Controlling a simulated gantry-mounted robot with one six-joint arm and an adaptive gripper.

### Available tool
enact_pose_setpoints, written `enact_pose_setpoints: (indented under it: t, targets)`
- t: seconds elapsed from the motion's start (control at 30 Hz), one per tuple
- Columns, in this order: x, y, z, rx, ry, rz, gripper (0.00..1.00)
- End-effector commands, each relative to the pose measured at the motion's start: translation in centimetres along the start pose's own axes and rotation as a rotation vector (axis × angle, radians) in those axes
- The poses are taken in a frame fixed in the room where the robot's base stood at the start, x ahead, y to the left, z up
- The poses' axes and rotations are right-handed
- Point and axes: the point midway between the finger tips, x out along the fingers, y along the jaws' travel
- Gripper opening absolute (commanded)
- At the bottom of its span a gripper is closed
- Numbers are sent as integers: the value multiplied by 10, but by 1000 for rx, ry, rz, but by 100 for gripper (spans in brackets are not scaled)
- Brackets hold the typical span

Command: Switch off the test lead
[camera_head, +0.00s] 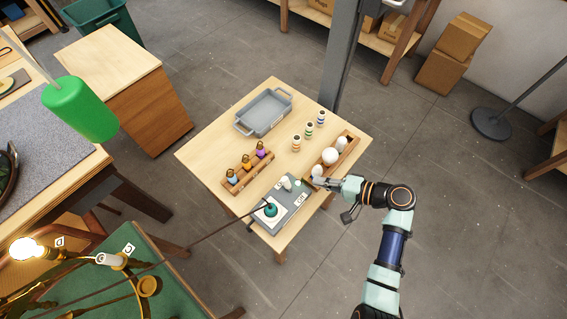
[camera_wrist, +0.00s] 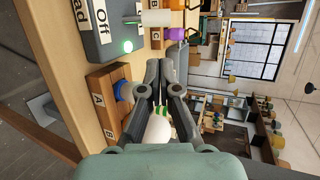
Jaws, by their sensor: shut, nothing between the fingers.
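The grey test lead box (camera_head: 293,208) sits at the front of the small wooden table, with a teal plug (camera_head: 270,210) and a dark cable running left. A pale upright knob (camera_head: 286,183) rises from its back edge. My gripper (camera_head: 318,183) is shut and empty, just right of the box, near the bulb rack. Its fingertips (camera_wrist: 166,66) appear apart from the box.
The wooden bulb rack (camera_head: 347,150) with white bulbs is close to my gripper; its labelled end (camera_wrist: 105,98) shows in the wrist view. Another rack (camera_head: 241,178), striped pieces (camera_head: 309,130) and a grey tray (camera_head: 264,112) share the table. A bulb (camera_head: 25,249) glows at far left.

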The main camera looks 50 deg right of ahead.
Motion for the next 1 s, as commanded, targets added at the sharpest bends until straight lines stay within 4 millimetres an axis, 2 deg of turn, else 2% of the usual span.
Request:
enact_pose_setpoints:
  t: [0.27,0.37,0.7,0.83,1.0]
  targets:
    - [4,0,1,-2,-2,2,0]
    - [15,0,1,-2,-3,3,0]
    - [79,1,1,-3,-4,4,0]
    - [94,0,1,-2,-2,3,0]
    - [101,0,1,-3,-1,3,0]
